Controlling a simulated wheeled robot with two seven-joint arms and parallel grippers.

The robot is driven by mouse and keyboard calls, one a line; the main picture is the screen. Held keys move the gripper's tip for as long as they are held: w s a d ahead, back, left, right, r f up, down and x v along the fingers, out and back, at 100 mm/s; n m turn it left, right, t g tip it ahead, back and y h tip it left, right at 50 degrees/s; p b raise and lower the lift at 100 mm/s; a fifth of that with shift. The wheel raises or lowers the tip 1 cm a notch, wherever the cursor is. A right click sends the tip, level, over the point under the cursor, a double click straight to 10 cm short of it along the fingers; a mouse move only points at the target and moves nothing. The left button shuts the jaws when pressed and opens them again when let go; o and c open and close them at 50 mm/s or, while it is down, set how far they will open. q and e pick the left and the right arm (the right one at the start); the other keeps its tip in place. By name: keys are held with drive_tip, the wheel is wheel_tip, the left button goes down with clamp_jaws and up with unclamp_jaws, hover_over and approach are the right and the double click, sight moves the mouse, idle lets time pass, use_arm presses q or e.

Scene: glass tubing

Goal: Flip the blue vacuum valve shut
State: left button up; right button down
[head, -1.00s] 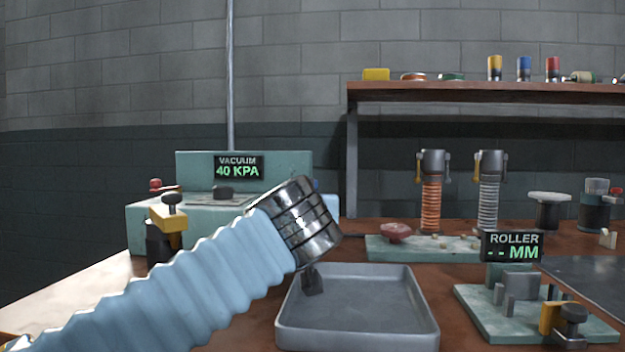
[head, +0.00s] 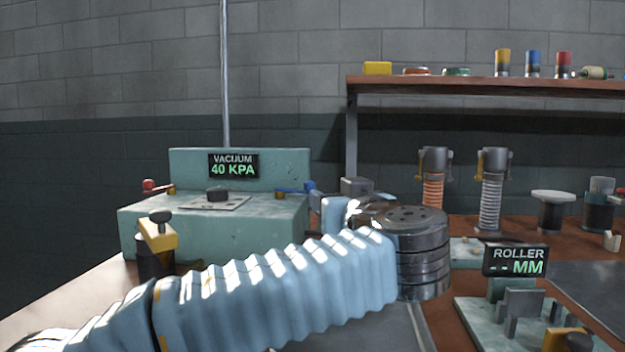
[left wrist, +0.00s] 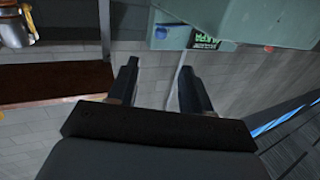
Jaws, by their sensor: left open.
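The blue valve (head: 295,189) is a small blue lever on the right end of the teal vacuum station (head: 160,222). Its lever lies roughly level. The station's display (head: 234,166) reads 40 KPA. My left arm crosses in front of the station, and its wrist hides my left gripper's fingertips in the head view. In the left wrist view my left gripper (left wrist: 157,80) is open, with nothing between its fingers. The station also shows there at the top (left wrist: 220,18), beyond the fingers and apart from them. My right gripper is not in view.
A red valve (head: 153,188) is on the station's left end. A grey tray (head: 415,325) is mostly hidden under my left arm. The roller stand (head: 480,312) is at right, with coiled columns (head: 490,205) behind. A shelf (head: 480,83) spans the back right.

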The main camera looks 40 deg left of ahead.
sight(311, 184)
use_arm(q)
drive_tip(key=p+x, duration=0.2)
drive_tip(key=x, duration=1.1)
drive_tip(key=shift+a+f, duration=0.1)
drive_tip(key=shift+a, duration=0.05)
clamp_jaws()
